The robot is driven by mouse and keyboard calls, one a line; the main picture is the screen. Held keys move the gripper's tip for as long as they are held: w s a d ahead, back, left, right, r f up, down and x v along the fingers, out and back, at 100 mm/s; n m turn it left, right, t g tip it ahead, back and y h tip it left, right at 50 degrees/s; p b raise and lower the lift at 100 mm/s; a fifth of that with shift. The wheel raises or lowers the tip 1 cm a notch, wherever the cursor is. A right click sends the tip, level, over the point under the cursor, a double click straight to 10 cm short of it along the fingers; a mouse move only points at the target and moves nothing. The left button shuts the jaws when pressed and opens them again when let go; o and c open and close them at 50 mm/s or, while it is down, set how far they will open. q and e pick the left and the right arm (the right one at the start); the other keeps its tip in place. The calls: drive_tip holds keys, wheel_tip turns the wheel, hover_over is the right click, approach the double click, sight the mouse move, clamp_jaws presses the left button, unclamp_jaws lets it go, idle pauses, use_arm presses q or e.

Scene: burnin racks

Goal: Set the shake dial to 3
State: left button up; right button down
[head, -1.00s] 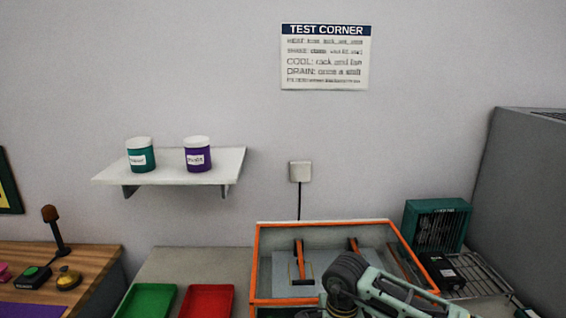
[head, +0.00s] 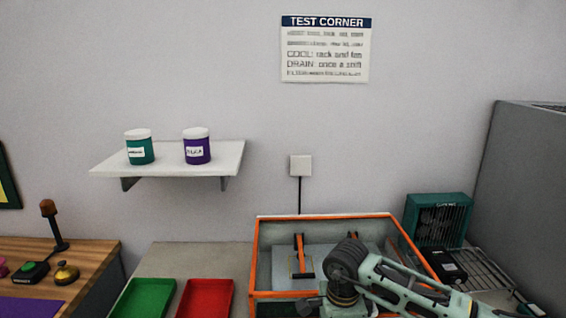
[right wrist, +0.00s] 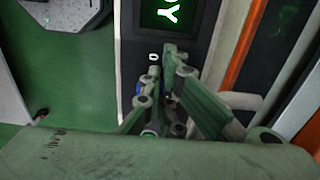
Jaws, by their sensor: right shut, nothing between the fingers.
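In the right wrist view my right gripper (right wrist: 164,66) is shut and empty. Its fingers are in front of a dark panel (right wrist: 138,28) beside a small white "0" mark (right wrist: 153,57). The shake dial itself cannot be made out; the fingers cover the area below the mark. A black display (right wrist: 166,18) with green characters, one like a "Y", is just beyond the fingertips. In the head view my right arm reaches over the front of an orange-rimmed open box (head: 254,262), and its gripper is hidden. My left gripper is not in view.
A green tray (head: 146,299) and a red tray (head: 207,299) lie left of the box. A teal fan (head: 438,220) and a wire rack (head: 487,270) stand to its right. A wall shelf (head: 168,171) holds two jars. A grey cabinet (head: 535,190) borders the right side.

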drive_tip(key=shift+w+d, duration=0.1)
drive_tip(key=shift+d, duration=0.05)
drive_tip(key=shift+w+a+b, duration=0.1)
drive_tip(key=shift+a+b, duration=0.15)
drive_tip(key=shift+b, duration=0.2)
wheel_tip(320, 180, up, 6)
drive_tip(key=p, duration=0.3)
drive_tip(key=shift+a, duration=0.2)
